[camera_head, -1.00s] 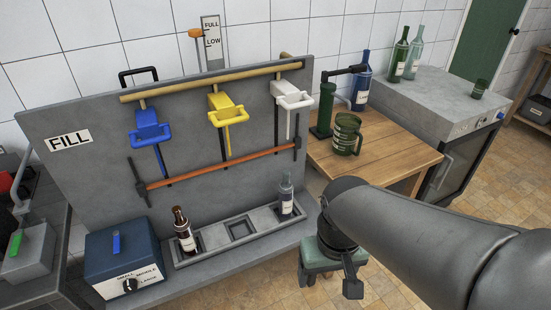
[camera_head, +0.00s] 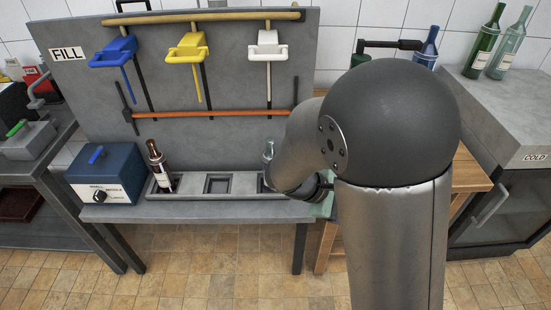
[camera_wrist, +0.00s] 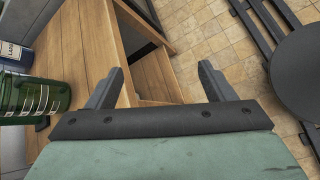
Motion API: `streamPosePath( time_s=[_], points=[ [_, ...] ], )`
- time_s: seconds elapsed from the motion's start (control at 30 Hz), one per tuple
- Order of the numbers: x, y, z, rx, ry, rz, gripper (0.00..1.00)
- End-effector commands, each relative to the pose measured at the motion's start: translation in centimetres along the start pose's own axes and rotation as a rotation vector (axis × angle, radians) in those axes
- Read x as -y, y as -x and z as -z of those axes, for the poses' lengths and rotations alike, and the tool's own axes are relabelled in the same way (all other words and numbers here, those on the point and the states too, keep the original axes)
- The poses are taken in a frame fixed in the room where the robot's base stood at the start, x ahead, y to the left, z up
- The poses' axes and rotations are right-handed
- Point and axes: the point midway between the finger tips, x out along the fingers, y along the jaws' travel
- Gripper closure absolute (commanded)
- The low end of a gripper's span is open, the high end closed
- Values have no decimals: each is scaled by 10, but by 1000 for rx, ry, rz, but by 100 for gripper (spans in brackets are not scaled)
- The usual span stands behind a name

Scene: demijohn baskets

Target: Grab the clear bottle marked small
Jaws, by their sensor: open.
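Two clear bottles show in the head view; I cannot read a size mark on either. One clear bottle (camera_head: 269,149) stands in the right slot of the filling trough, partly hidden by my arm. The other clear bottle (camera_head: 508,45) stands on the grey cabinet beside a green bottle (camera_head: 484,42). My gripper (camera_wrist: 160,83) is open and empty, with its fingers over the wooden table's edge in the wrist view. In the head view it is mostly hidden behind my arm.
A brown bottle (camera_head: 159,168) stands in the trough's left slot; the middle slot is empty. The wooden table (camera_wrist: 80,50) holds a green mug (camera_wrist: 32,97) and a blue bottle (camera_wrist: 12,55) near my gripper. The grey cabinet (camera_head: 500,110) stands at the right.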

Motion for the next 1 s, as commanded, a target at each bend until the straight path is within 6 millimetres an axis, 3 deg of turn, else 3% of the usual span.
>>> streamPosePath(
  time_s=[0.03, 0.2, 0.3, 0.4, 0.5, 0.63, 1.0],
  points=[
    [-3, -9, 48, 46, 137, -137, 24],
    [-25, 13, 177, 176, 513, -621, 24],
    [-19, 35, 244, 230, 675, -863, 24],
    [-6, 55, 292, 265, 783, -1042, 24],
    [4, 68, 319, 283, 843, -1147, 24],
    [-2, 70, 332, 292, 867, -1193, 24],
    [-72, 39, 350, 290, 866, -1190, 24]
  ],
)
